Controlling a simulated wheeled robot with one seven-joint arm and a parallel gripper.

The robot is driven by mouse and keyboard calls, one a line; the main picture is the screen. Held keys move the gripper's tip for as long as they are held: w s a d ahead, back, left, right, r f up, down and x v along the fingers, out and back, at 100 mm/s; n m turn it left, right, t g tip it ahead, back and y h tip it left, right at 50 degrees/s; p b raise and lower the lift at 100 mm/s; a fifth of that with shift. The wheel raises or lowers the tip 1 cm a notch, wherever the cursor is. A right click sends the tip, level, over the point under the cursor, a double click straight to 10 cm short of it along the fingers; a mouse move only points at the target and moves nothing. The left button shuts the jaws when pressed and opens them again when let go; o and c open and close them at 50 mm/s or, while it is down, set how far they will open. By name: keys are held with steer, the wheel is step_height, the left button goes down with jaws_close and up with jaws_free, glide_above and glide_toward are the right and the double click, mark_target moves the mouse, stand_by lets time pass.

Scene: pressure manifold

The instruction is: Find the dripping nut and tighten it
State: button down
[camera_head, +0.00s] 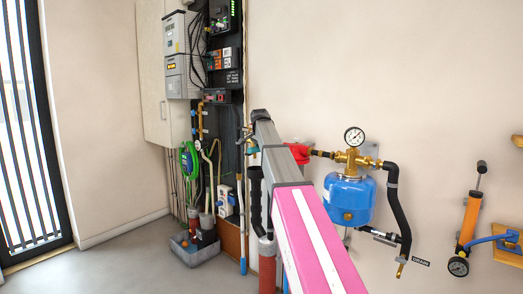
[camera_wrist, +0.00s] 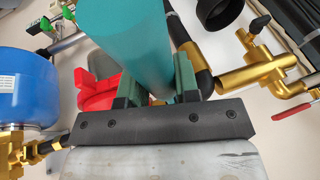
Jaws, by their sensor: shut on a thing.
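In the wrist view my gripper (camera_wrist: 157,82) has its green fingers shut on a thick teal cylinder (camera_wrist: 125,40), which runs up out of the picture. The cylinder's far end is hidden. A red part (camera_wrist: 98,92) sits just left of the fingers, and a brass pipe fitting (camera_wrist: 250,80) lies to the right. I cannot see a drip or tell which nut leaks.
A round gauge (camera_head: 354,137) stands above the tank, and a black pipe (camera_head: 398,205) bends down at its right. An orange pump (camera_head: 468,218) hangs on the right wall. Pipes and a grey tray (camera_head: 193,249) crowd the left. The floor at left is clear.

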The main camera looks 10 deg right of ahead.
steer(key=shift+f, duration=0.1)
steer(key=shift+f, duration=0.25)
steer(key=shift+s+f+h, duration=0.1)
steer(key=shift+h, duration=0.2)
